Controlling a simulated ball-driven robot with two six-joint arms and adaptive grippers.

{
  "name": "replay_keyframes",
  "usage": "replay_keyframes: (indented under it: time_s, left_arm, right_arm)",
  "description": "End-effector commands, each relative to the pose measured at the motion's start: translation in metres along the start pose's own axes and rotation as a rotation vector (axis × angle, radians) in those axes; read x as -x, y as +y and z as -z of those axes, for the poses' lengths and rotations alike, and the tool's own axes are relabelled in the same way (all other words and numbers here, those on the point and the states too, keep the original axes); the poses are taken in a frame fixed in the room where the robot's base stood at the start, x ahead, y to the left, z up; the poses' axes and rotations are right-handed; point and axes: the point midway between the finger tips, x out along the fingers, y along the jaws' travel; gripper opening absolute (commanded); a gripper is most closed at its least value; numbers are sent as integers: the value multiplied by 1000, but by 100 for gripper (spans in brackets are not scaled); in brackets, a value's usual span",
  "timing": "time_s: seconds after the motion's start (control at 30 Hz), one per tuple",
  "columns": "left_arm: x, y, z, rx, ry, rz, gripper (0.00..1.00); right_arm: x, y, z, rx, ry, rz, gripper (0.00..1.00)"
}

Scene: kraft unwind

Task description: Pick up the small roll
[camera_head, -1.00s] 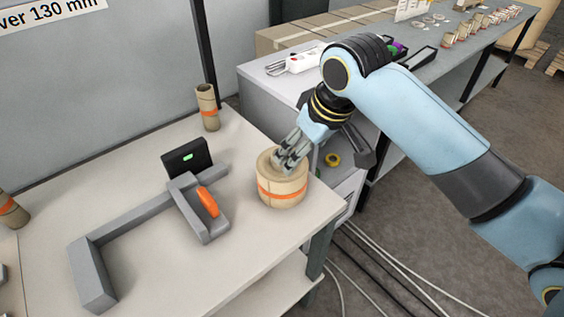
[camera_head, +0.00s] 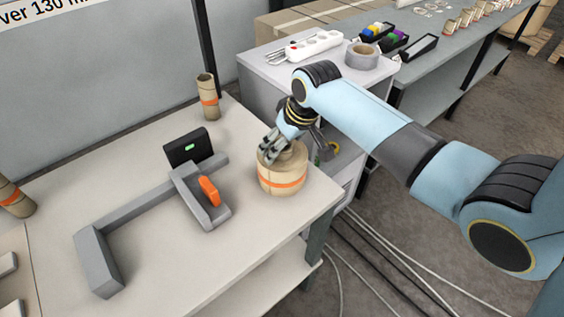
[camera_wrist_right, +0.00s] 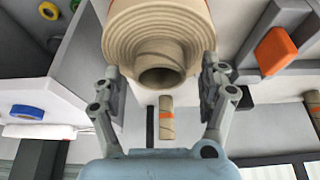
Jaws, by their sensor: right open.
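A tan kraft paper roll (camera_head: 283,184) with an orange band stands upright near the right corner of the table. It is the only wound roll on this table, and its top rises in a step around the core. My right gripper (camera_head: 270,151) is over its top, slanting down from the right. In the right wrist view the roll (camera_wrist_right: 160,28) shows its rings and hollow core. The open fingers of my right gripper (camera_wrist_right: 161,78) lie to either side of its near edge; I cannot tell whether they touch it. My left gripper is not in view.
A grey angled fixture (camera_head: 140,210) with an orange handle (camera_head: 209,191) and a black display box (camera_head: 187,147) stands left of the roll. Banded tubes stand at the back (camera_head: 208,97) and far left (camera_head: 14,198). A cabinet (camera_head: 262,72) adjoins the right side.

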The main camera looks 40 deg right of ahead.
Motion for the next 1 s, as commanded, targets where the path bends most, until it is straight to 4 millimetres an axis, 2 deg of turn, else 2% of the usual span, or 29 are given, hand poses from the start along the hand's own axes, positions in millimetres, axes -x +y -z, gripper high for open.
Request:
replay_keyframes:
  time_s: [0.3, 0.87, 0.9, 1.0]
  left_arm:
    - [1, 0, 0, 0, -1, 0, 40]
    - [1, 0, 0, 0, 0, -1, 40]
    - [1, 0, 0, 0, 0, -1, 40]
    - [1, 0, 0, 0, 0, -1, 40]
  right_arm:
    - [-6, 0, 0, 0, 1, -1, 76]
    - [-5, 0, 0, 0, 0, -1, 3]
    - [-5, 0, 0, 0, 0, -1, 0]
    - [-4, 0, 1, 1, 4, -1, 0]
